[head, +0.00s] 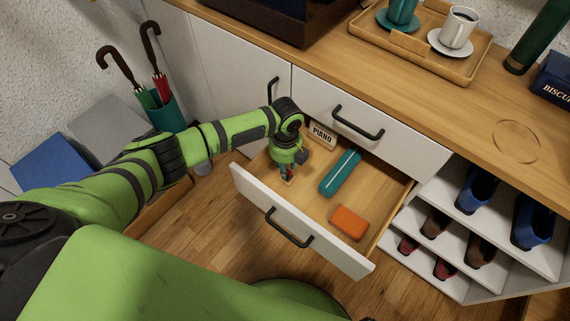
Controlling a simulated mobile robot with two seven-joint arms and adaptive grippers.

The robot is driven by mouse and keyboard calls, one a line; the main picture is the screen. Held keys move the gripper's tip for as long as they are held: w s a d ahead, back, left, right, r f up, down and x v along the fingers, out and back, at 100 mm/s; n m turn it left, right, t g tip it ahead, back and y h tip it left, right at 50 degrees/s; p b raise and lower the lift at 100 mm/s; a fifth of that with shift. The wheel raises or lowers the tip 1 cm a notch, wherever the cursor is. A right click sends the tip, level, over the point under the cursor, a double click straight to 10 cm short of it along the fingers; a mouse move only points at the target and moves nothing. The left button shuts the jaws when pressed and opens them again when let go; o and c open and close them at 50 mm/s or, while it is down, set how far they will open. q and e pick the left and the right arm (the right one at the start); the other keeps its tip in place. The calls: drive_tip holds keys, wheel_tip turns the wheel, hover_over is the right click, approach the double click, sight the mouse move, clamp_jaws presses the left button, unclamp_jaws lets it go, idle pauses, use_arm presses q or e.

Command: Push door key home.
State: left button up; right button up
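My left gripper (286,177) points down inside the left part of the open drawer (300,225). Its fingertips are small in the picture, near the drawer floor, with small reddish and bluish bits between or beside them. I cannot tell whether it is open or shut, or whether it holds anything. I cannot make out a door key or a keyhole; a key may be hidden at the fingers. A card reading PIANO (322,134) stands at the drawer's back. My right gripper is not in view.
The drawer also holds a long teal case (340,173) and an orange box (349,223). A closed drawer with a black handle (357,122) is above. A shoe rack (455,235) stands right. An umbrella stand (167,115) is left. A tray (465,69) with cups is on top.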

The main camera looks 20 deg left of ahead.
use_arm(q)
drive_tip(key=shift+r+p, duration=2.4)
drive_tip(key=shift+r, duration=0.1)
